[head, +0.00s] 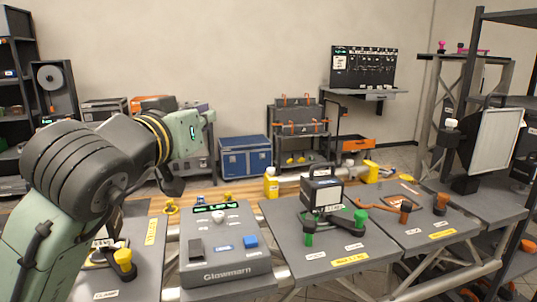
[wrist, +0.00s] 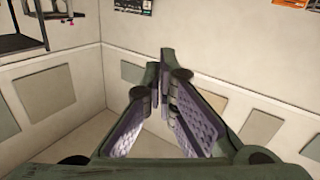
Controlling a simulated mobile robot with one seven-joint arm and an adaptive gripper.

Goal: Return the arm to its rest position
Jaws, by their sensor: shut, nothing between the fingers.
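My arm, green with dark joints, rises at the left of the head view and bends to the right over the bench. My gripper is hard to make out there, at the end of the arm. In the wrist view my gripper (wrist: 163,95) shows close up, its two grey padded fingers converging, with nothing held.
A grey Glowmarn console (head: 225,262) sits on the bench below the arm. To its right are a black boxy device (head: 322,192), a green-handled clamp (head: 355,225) and orange-handled parts (head: 385,207). A yellow bottle (head: 271,185) stands behind. A blue case (head: 245,157) stands by the wall.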

